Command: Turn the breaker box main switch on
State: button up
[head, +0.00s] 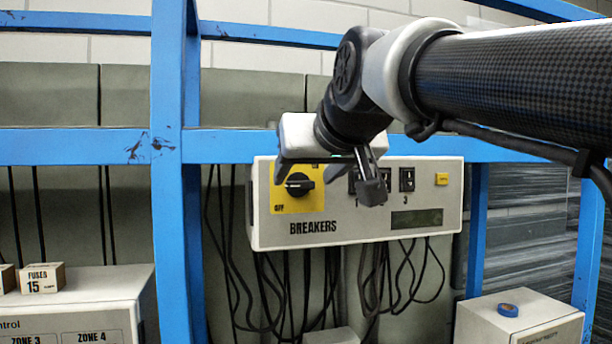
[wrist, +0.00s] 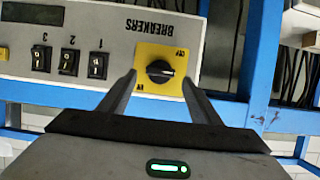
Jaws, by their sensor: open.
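The breaker box (head: 350,228) is a pale panel marked BREAKERS, fixed to the blue frame. Its main switch (head: 299,184) is a black rotary knob on a yellow plate (head: 316,203), with OFF at the plate's lower left. The knob's handle lies about level; in the wrist view the knob (wrist: 159,71) appears upside down, with a pale mark at its right end. My gripper (head: 326,180) is open and empty in front of the plate. In the wrist view its fingertips (wrist: 159,78) stand either side of the knob, apart from it.
Several small numbered breakers (wrist: 68,62) and a dark display (head: 416,219) are on the same panel, beside a small yellow button (head: 441,179). Black cables (head: 385,280) hang below. A blue post (head: 168,120) stands left. A box with a blue roll (head: 508,309) is lower right.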

jog(key=shift+x, duration=1)
jog(key=c, duration=1)
jog(key=shift+c, duration=0.2)
